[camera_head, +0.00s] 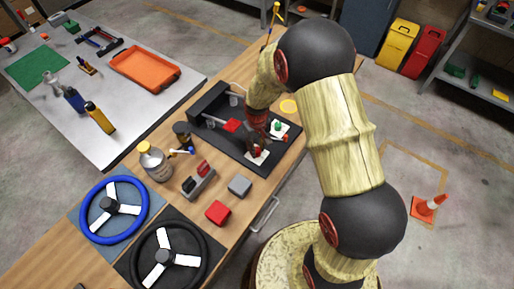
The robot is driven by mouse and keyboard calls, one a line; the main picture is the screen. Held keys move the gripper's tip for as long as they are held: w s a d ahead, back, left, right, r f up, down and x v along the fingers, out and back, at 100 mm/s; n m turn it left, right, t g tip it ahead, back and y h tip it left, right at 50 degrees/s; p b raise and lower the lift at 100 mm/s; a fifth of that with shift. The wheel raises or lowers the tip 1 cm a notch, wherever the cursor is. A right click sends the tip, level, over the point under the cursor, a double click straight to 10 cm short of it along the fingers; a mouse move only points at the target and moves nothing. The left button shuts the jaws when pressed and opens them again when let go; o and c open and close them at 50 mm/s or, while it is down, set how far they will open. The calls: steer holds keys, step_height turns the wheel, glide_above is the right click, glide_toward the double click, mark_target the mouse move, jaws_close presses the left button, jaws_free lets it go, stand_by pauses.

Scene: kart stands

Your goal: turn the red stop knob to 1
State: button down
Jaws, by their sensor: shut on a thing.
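The red stop knob (258,151) sits on a small white plate (262,159) near the front corner of a black panel on the wooden bench. My gripper (258,143) reaches down over it from above and is shut on it. The gripper and wrist cover much of the knob, so its pointer and any number marks cannot be read.
A green knob (277,126) on another white plate is close beside the gripper. A bottle (154,162), a grey block (240,186), a red block (217,212) and two steering wheels stand nearer.

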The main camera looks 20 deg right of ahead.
mark_target(257, 150)
steer(key=c, duration=1.6)
jaws_free()
steer(key=shift+o, duration=0.3)
step_height(257, 150, up, 12)
steer(key=s+r+m+t+b, duration=0.1)
steer(key=s+r+t+b, duration=0.1)
steer(key=s+r, duration=0.6)
steer(key=s+r+m+t+b, duration=0.1)
steer(key=s+r+t+b, duration=0.2)
steer(key=s+r, duration=0.6)
steer(key=s+b, duration=0.1)
steer(key=s, duration=0.4)
steer(key=shift+r+t+b, duration=0.2)
steer(key=shift+t+b, duration=0.1)
steer(key=shift+b, duration=0.1)
